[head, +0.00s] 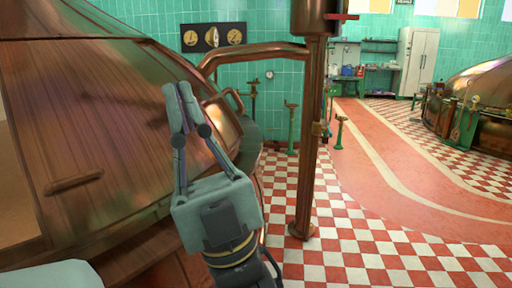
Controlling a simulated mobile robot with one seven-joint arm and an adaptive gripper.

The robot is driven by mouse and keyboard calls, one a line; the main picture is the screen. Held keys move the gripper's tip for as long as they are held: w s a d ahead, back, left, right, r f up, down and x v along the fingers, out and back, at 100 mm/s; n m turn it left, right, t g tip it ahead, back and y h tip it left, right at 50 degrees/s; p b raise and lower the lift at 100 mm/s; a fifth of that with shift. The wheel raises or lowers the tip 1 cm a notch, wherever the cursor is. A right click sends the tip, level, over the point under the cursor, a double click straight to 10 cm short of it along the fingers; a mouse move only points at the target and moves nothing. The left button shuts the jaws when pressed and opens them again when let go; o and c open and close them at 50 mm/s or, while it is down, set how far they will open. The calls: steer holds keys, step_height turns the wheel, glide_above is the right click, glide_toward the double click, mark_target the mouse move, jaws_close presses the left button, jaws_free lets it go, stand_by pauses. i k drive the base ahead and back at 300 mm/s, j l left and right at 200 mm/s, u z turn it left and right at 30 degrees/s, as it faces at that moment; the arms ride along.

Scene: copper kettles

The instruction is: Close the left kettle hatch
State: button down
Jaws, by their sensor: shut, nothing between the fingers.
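The left kettle (120,45) is a large copper dome filling the left of the head view. A broad copper panel with a bar handle (75,183), which looks like the hatch (100,120), lies on its near side. A tan area shows left of the panel's edge; I cannot tell how far the hatch stands open. My gripper (180,98) is shut and empty, pointing up in front of the kettle's right side. It is right of the handle and apart from it in the picture. I cannot tell whether the fingers touch the copper.
A copper pipe column (310,140) stands right of my gripper, with a branch pipe bending left toward the kettle. Gauges (213,38) hang on the green tiled wall. Another copper kettle (490,100) is at far right. The red-and-white checkered floor (370,240) is open at lower right.

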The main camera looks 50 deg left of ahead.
mark_target(89, 126)
steer(key=i+l+u, duration=0.15)
steer(key=u, duration=0.25)
steer(key=i+l+u, duration=0.5)
steer(key=u, duration=0.25)
steer(key=i+l+u, duration=0.15)
steer(key=u, duration=0.25)
steer(key=i+l+u, duration=0.15)
steer(key=u, duration=0.25)
steer(key=l+u, duration=0.4)
steer(key=i+l+u, duration=0.25)
steer(key=l+u, duration=0.5)
steer(key=i, duration=0.45)
